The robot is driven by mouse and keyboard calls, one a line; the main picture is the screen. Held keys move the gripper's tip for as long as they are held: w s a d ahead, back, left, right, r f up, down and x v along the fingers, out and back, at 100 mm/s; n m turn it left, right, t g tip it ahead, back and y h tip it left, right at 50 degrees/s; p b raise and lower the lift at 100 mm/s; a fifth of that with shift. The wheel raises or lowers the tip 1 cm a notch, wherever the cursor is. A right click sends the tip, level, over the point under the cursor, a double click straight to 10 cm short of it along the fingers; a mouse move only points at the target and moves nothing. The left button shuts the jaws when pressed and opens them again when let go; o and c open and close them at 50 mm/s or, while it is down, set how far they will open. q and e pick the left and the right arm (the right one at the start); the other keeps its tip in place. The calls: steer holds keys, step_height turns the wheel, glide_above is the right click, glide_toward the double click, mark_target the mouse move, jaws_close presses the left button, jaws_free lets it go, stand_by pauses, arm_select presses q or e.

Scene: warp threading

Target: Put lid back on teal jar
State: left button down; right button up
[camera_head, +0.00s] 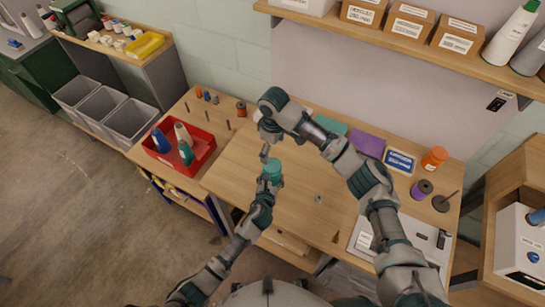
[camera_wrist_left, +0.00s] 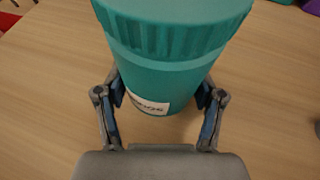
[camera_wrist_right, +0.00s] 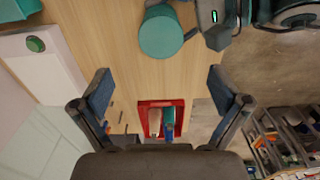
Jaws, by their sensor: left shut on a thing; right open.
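The teal jar (camera_head: 273,171) stands on the wooden table, with a white label on its body in the left wrist view (camera_wrist_left: 165,75). A ribbed teal lid (camera_wrist_left: 175,32) is on top of the jar; I cannot tell how tightly it sits. The lid's round top (camera_wrist_right: 161,36) shows in the right wrist view. My left gripper (camera_wrist_left: 161,98) is shut on the jar's body, one finger on each side. My right gripper (camera_wrist_right: 159,88) is open and empty, near the jar but apart from it. In the head view the right gripper (camera_head: 264,152) is just behind the jar.
A red bin (camera_head: 205,140) with several bottles stands to the left. The tabletop (camera_head: 300,215) right of the jar is mostly clear.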

arm_select(q)
steer(key=shift+s+a+f, duration=0.1)
steer(key=shift+f, duration=0.25)
arm_select(e)
steer(key=shift+r, duration=1.55)
arm_select(q)
steer(key=shift+c, duration=0.7)
jaws_free()
steer(key=shift+o, duration=0.4)
arm_select(e)
steer(key=shift+w+f, duration=0.1)
steer(key=shift+w, duration=0.05)
arm_select(q)
steer(key=shift+r, duration=0.2)
steer(key=v, duration=1.1)
steer(key=shift+s+a+r, duration=0.1)
steer(key=shift+s, duration=0.25)
